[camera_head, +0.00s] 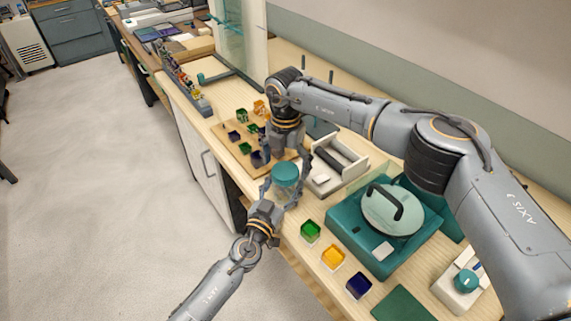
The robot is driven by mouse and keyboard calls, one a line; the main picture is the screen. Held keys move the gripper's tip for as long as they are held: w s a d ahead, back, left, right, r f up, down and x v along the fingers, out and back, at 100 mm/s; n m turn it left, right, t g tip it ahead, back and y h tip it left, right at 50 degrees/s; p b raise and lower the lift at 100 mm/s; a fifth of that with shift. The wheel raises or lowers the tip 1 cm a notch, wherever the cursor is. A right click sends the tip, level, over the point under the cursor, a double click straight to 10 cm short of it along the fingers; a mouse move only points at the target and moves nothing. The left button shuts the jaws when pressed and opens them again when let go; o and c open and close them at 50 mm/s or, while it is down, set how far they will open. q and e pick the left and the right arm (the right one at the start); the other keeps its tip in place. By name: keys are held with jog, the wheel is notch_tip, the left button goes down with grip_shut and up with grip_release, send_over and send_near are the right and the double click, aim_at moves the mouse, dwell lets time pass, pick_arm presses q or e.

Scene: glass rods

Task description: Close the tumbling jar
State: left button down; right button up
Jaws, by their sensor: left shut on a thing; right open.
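The jar (284,189) is a clear glass vessel at the bench's front edge. A round teal lid (286,173) is at its top; I cannot tell whether it is seated fully. My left gripper (283,193) is shut on the jar, one finger on each side, reaching in from the front. My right gripper (287,160) points down from above, open, with its fingers close around or just above the lid. Whether they touch it I cannot tell. The jar's lower part is partly hidden by the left gripper.
A teal machine with a round lid and black handle (394,208) stands to the right. Green (311,231), yellow (332,257) and blue (358,285) bins line the front edge. A wooden board (222,137) with coloured cubes lies behind left. A white tray (322,187) with a dark roller is close by.

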notch_tip(320, 180, up, 12)
dwell(0.4)
pick_arm(q)
jog(key=shift+c, duration=1)
grip_release()
jog(key=v, duration=1.2)
